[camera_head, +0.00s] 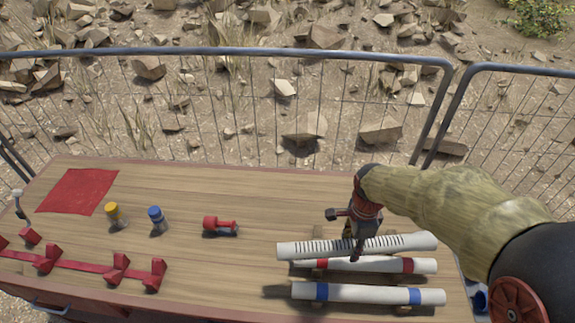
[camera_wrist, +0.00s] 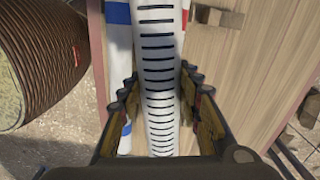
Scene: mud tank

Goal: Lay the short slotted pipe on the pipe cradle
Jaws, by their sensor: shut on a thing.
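The short slotted pipe (camera_head: 410,242) is white with a row of dark slots. My gripper (camera_head: 355,250) reaches down from above and is shut across its middle. In the wrist view, the slotted pipe (camera_wrist: 158,50) runs lengthwise between the two fingers (camera_wrist: 160,82). Whether it touches its supports or hangs just above them, I cannot tell. A red rail with several upright notched blocks (camera_head: 83,265), which looks like the pipe cradle, lies empty at the table's front left. It is well to the left of my gripper.
A red-banded pipe (camera_head: 380,265) and a blue-banded pipe (camera_head: 365,293) lie close in front of the slotted pipe. A yellow-topped piece (camera_head: 113,214), a blue-topped piece (camera_head: 156,219) and a red fitting (camera_head: 219,227) stand between gripper and rail. A red mat (camera_head: 78,191) and fence (camera_head: 250,51) are behind.

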